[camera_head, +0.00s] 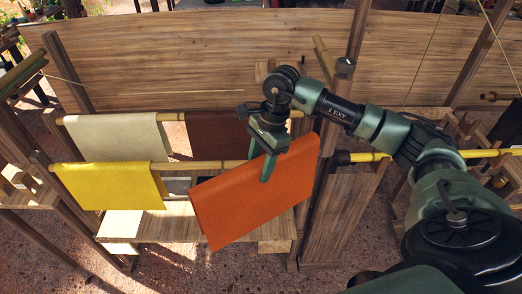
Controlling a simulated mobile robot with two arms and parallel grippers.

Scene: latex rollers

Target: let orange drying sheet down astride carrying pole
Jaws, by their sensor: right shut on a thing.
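The orange drying sheet (255,200) is folded over and hangs tilted, its top edge sloping up to the right. My right gripper (266,165) is shut on its upper edge from above. A bamboo pole (208,166) runs across the front of the rack and bears a yellow sheet (105,187) at its left. The orange sheet overlaps the right part of this pole and hides it, so I cannot tell whether they touch or whether the sheet straddles it. My left gripper is not in view.
A rear pole (174,116) carries a cream sheet (118,137) and a brown sheet (213,137). A wooden post (335,215) stands close to the right of the orange sheet. A low wooden bench (180,225) lies below. Another bamboo pole (485,153) shows at right.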

